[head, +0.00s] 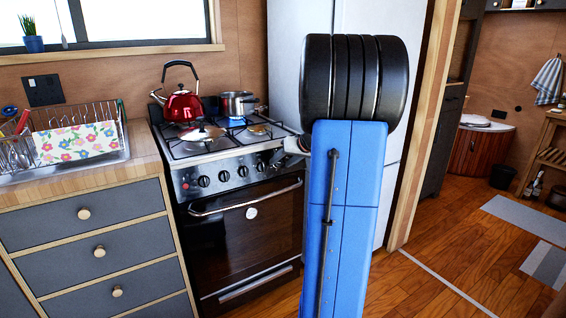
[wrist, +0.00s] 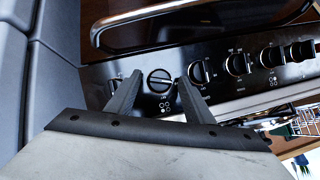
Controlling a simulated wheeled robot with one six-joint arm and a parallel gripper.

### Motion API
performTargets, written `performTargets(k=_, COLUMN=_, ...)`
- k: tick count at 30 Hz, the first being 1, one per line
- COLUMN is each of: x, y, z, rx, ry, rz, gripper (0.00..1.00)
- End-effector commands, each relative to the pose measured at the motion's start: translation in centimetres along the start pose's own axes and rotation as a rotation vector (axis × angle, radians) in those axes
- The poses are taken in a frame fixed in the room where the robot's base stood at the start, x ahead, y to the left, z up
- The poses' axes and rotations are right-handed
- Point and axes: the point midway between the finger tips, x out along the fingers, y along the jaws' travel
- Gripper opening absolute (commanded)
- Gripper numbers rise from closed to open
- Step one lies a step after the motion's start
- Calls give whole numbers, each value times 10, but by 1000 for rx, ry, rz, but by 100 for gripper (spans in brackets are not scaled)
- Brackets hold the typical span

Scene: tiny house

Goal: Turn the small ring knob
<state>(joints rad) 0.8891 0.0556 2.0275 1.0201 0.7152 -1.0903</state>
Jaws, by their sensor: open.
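The stove's control panel (head: 232,175) has a row of black round knobs. In the wrist view, which looks at the panel upside down, one knob (wrist: 160,80) with a pale line across it sits between the two fingertips of my gripper (wrist: 157,84). The gripper is open, one finger on each side of this knob; I cannot tell whether they touch it. A burner symbol is printed beside the knob, too small to read surely. In the head view my gripper (head: 279,157) is at the panel's right end.
More knobs (wrist: 199,73) lie to the right in the wrist view. The oven door handle (head: 246,196) runs below the panel. A red kettle (head: 183,106) and a steel pot (head: 238,104) stand on the stove, with blue flame visible. A white fridge (head: 289,60) stands right.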

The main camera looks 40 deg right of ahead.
Motion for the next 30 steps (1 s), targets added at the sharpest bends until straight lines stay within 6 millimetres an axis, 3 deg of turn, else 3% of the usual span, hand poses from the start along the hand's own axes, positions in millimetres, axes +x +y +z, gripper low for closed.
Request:
performTargets(k=2, x=0, y=0, z=0, rx=0, ry=0, rz=0, gripper=43)
performTargets(k=6, x=0, y=0, z=0, rx=0, ry=0, rz=0, gripper=9)
performTargets(k=7, x=0, y=0, z=0, rx=0, ry=0, rz=0, gripper=7)
performTargets(k=19, x=0, y=1, z=0, rx=57, ry=-1, rz=-27, gripper=7)
performTargets(k=30, x=0, y=5, z=1, rx=314, ry=0, rz=-148, gripper=7)
